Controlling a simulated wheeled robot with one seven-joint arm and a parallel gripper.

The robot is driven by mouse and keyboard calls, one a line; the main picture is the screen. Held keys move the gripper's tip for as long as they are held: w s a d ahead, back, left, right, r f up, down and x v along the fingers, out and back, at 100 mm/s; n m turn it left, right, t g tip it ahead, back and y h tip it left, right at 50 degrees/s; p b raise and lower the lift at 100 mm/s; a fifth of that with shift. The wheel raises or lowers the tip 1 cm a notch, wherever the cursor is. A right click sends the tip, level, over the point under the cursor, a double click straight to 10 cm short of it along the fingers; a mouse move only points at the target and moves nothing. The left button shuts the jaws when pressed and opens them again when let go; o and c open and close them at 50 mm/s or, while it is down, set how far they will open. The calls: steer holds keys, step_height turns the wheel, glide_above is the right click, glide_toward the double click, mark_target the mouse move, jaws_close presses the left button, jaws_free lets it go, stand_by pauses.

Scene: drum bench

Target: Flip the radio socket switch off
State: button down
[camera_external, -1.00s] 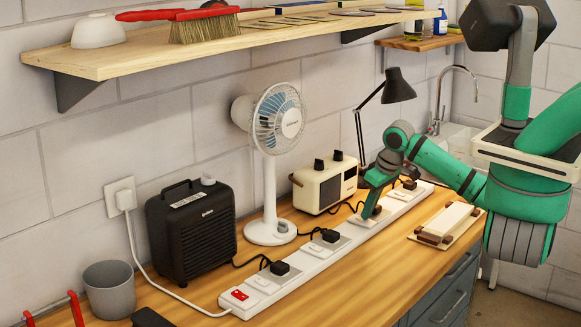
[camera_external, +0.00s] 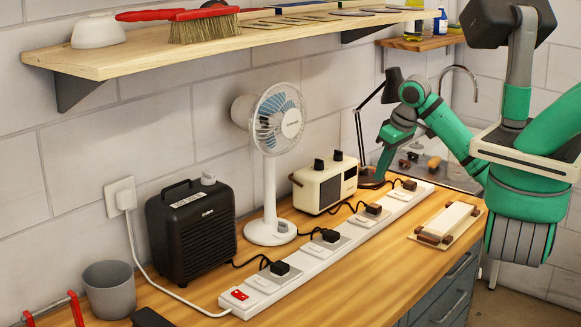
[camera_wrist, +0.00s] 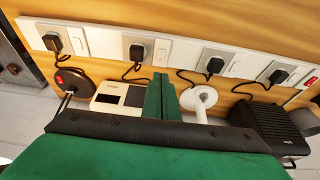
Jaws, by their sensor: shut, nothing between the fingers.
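A long white power strip (camera_external: 312,262) lies along the bench with several black plugs in it. The radio (camera_external: 325,184) is a cream box with dark knobs behind the strip, and it also shows in the wrist view (camera_wrist: 112,104). The radio's plug (camera_wrist: 138,52) has a small white rocker switch (camera_wrist: 161,50) beside it, seen also in the external view (camera_external: 358,219). Its on or off position is too small to tell. My gripper (camera_external: 382,168) is shut and empty, raised above the bench behind the strip, apart from the switch. In the wrist view its green fingers (camera_wrist: 160,82) point toward the strip.
A fan (camera_external: 270,190), a black heater (camera_external: 192,222) and a desk lamp (camera_external: 398,87) stand behind the strip. A wooden-ended tray (camera_external: 447,222) lies in front at right. A shelf (camera_external: 250,38) overhangs the left.

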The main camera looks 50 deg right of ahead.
mark_target(360, 216)
steer(key=shift+w+d+r, duration=0.1)
steer(key=shift+w+r, duration=0.1)
steer(key=shift+w, duration=0.45)
steer(key=x, duration=0.9)
steer(key=s+x, duration=0.1)
steer(key=x, duration=0.3)
steer(key=shift+w+f, duration=0.2)
steer(key=shift+f, duration=0.45)
steer(key=shift+w, duration=0.1)
